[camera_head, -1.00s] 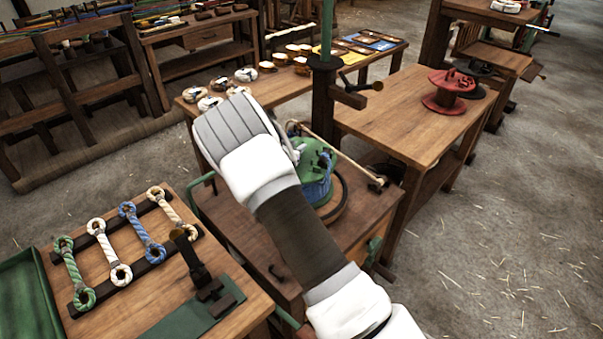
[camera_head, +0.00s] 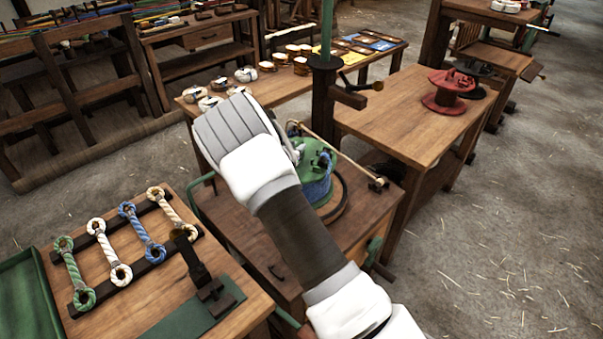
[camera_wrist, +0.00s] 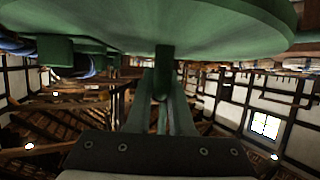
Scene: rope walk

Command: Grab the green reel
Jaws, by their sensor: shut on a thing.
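The green reel (camera_head: 322,160) with blue rope wound on it stands on the middle wooden table, partly hidden behind my arm. My gripper (camera_head: 299,150) is at the reel's upper left side, its fingers mostly hidden by my wrist. In the wrist view the underside or face of the green flange (camera_wrist: 150,25) fills the top. There my gripper (camera_wrist: 163,84) is shut on a small green peg or handle (camera_wrist: 164,56) of the reel. Blue rope (camera_wrist: 84,66) shows at the left of the wrist view. Any gap beneath the reel cannot be judged.
A red reel (camera_head: 449,90) stands on the right table (camera_head: 400,115). A dark post (camera_head: 324,100) rises behind the green reel. A rack with several rope pieces (camera_head: 133,228) is on the front left table. Open floor (camera_head: 500,240) lies at the right.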

